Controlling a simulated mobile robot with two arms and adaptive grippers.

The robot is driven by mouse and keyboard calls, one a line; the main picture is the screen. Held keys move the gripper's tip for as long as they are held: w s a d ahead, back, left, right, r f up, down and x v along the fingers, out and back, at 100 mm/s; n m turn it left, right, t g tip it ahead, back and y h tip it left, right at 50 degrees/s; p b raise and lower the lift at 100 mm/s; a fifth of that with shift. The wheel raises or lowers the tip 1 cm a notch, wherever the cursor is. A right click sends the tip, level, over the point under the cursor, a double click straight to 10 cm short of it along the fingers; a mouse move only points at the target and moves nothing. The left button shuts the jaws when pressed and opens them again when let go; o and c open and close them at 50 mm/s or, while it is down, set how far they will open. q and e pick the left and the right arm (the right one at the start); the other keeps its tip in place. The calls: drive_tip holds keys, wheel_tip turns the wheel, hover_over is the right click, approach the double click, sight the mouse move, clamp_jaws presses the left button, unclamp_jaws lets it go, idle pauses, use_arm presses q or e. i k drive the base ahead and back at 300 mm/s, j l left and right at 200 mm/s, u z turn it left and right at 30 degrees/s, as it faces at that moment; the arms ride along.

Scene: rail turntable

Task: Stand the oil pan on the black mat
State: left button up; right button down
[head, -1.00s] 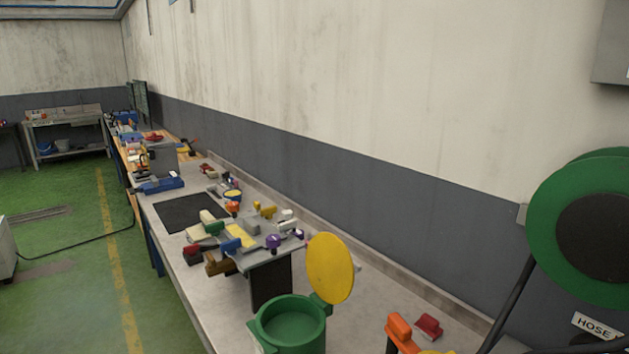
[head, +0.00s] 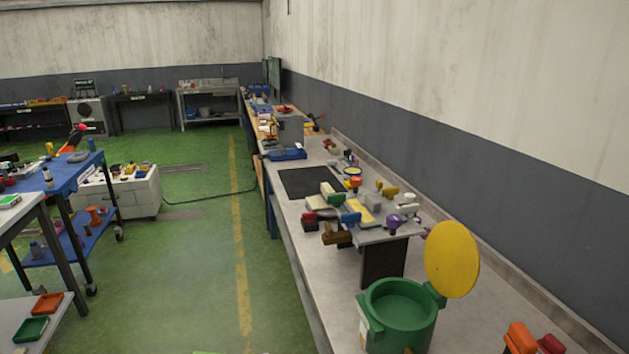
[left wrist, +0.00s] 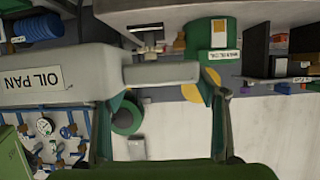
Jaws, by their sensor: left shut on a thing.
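The oil pan (left wrist: 45,78) is a grey piece with a white "OIL PAN" label, upside down in the left wrist view. Its narrower grey part reaches between the fingers of my left gripper (left wrist: 163,76), which is shut on it. The black mat (head: 300,184) lies flat on the long grey bench in the head view. The part of the mat that shows is bare, and small objects crowd its near right edge. Neither the oil pan nor my grippers show in the head view. My right gripper is in neither view.
A raised stand (head: 385,262) with several coloured pieces is on the bench nearer than the mat. A green canister (head: 398,315) with a yellow lid stands at the near end. A blue cart (head: 75,180) is at left. The green floor between is clear.

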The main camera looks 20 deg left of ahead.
sight(305, 181)
drive_tip(key=i+j+z, duration=0.1)
drive_tip(key=j, duration=0.4)
drive_tip(key=i+j, duration=0.15)
drive_tip(key=j, duration=0.35)
drive_tip(key=i+j+z, duration=0.15)
drive_tip(key=j, duration=0.9)
drive_tip(key=i+j+z, duration=0.1)
drive_tip(key=i+j, duration=0.15)
drive_tip(key=i+j+z, duration=0.1)
drive_tip(key=i+j, duration=0.15)
drive_tip(key=j, duration=0.15)
drive_tip(key=i+j+z, duration=0.15)
drive_tip(key=j, duration=0.2)
drive_tip(key=i+j+z, duration=0.1)
drive_tip(key=i+j, duration=0.2)
drive_tip(key=i+j+z, duration=0.1)
drive_tip(key=j, duration=0.4)
drive_tip(key=i+j+z, duration=0.2)
drive_tip(key=i+j, duration=0.7)
